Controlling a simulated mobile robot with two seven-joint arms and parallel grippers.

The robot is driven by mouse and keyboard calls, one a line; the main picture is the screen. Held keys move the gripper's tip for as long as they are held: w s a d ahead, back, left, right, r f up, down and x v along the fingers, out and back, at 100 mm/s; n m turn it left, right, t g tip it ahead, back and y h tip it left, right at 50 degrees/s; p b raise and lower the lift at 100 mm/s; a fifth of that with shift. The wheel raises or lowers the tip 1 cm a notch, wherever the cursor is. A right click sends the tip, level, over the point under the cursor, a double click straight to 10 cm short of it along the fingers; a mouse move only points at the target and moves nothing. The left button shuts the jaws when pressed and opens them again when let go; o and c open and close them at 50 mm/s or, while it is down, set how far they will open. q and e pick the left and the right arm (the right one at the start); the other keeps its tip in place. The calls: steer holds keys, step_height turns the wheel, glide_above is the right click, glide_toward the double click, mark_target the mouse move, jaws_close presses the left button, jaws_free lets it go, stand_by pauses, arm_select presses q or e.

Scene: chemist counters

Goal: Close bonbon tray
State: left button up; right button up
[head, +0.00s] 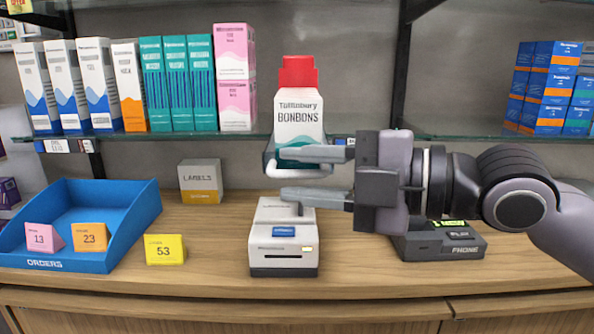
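The bonbon bottle (299,109), white with a red cap and a "BONBONS" label, stands upright at the glass shelf's front. A pale rounded rim (283,173), which looks like the front of the bonbon tray, curves around below it. The rest of the tray is hidden. My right gripper (295,174) reaches in from the right. Its two fingers are apart, one above the other, with the upper finger in front of the bottle's lower part and the pale rim between them in the picture. I cannot tell whether they touch it. My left gripper is out of view.
A white label printer (284,240) stands on the wooden counter (215,265) below the gripper. A phone box (445,243) is partly behind my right arm. A blue orders tray (110,205), numbered cards and a labels box (200,181) are left. Medicine boxes line the shelf.

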steer(key=shift+w+a, duration=0.2)
steer(key=shift+a, duration=0.35)
steer(key=shift+f, duration=0.1)
jaws_close()
steer(key=shift+w, duration=0.1)
